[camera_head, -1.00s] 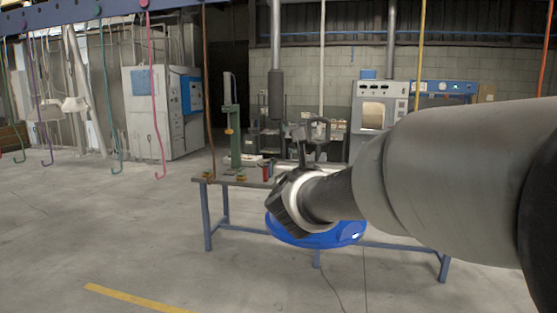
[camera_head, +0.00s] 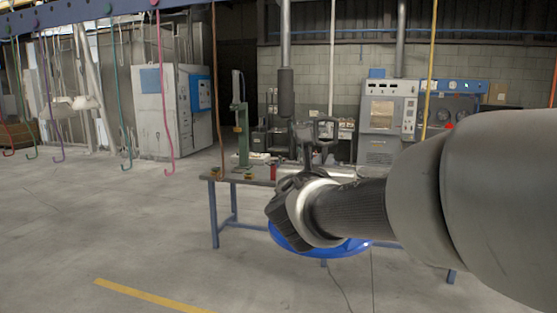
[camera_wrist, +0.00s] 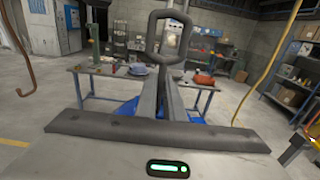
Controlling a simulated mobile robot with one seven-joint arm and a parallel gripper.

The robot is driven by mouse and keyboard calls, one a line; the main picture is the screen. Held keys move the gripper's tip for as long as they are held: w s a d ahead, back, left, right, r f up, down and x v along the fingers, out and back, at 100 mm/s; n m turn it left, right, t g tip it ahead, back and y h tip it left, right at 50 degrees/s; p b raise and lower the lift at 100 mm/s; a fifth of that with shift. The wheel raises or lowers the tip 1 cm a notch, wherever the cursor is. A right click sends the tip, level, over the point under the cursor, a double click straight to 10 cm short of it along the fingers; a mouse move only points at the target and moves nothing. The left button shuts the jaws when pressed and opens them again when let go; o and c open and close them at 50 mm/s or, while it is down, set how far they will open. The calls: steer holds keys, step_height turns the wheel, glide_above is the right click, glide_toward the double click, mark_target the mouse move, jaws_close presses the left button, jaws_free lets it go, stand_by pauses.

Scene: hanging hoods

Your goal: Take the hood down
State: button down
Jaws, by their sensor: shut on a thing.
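The blue hood (camera_head: 285,238) hangs below my gripper (camera_head: 308,160) in the head view, mostly hidden behind my wrist. A dark loop (camera_head: 326,129) stands up above the fingers. In the wrist view my gripper (camera_wrist: 170,75) is shut below the loop (camera_wrist: 185,38), apparently on its stem. Blue edges of the hood (camera_wrist: 122,112) show below the fingers. No hook shows through the loop.
A workbench (camera_head: 240,178) stands behind the hood, with small items on it. Several coloured hooks hang from an overhead rail (camera_head: 75,16) at left. A brown hook (camera_wrist: 30,75) and a yellow hook (camera_wrist: 262,80) flank the gripper. Open floor lies at left.

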steer(key=shift+r+p+v, duration=0.15)
steer(key=shift+p+v, duration=0.1)
steer(key=shift+v, duration=1.65)
steer(key=shift+r+p+v, duration=0.15)
steer(key=shift+p+v, duration=0.05)
steer(key=shift+v, duration=1.7)
